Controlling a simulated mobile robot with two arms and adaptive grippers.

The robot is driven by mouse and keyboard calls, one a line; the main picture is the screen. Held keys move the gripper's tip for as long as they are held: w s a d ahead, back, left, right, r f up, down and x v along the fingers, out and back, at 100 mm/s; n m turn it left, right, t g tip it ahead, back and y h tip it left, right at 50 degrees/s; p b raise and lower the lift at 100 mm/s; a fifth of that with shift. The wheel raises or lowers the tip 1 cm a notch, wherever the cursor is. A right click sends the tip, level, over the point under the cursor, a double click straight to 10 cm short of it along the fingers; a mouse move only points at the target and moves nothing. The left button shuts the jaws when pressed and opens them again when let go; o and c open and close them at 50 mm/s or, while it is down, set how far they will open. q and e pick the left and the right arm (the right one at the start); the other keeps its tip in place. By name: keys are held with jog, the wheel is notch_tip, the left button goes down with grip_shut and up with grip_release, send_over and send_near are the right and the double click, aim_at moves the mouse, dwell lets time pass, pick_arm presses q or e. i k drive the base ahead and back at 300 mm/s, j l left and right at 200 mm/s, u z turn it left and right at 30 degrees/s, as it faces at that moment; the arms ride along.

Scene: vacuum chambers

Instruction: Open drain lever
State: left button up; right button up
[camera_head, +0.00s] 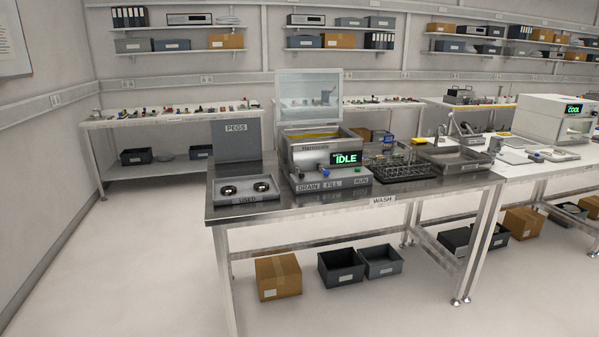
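Below the display is a grey base strip with labels reading "DRAIN" (308,187), "FILL" (332,184) and "RUN" (361,180). A small pale control, probably the drain lever (299,172), sits just above the "DRAIN" label. It is too small to tell its position. Neither of my grippers is in view.
On the bench (290,212), a grey tray (245,198) with two dark round parts is left of the machine, before a "PEGS" panel (236,138). A dark rack (405,170) and sink (455,158) are to the right. Boxes lie below; floor is clear at left.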

aim_at(301, 175)
jog(key=i+u, duration=0.2)
jog(key=i, duration=0.7)
jog(key=i+u, duration=0.25)
jog(key=i, duration=0.65)
jog(key=l, duration=0.1)
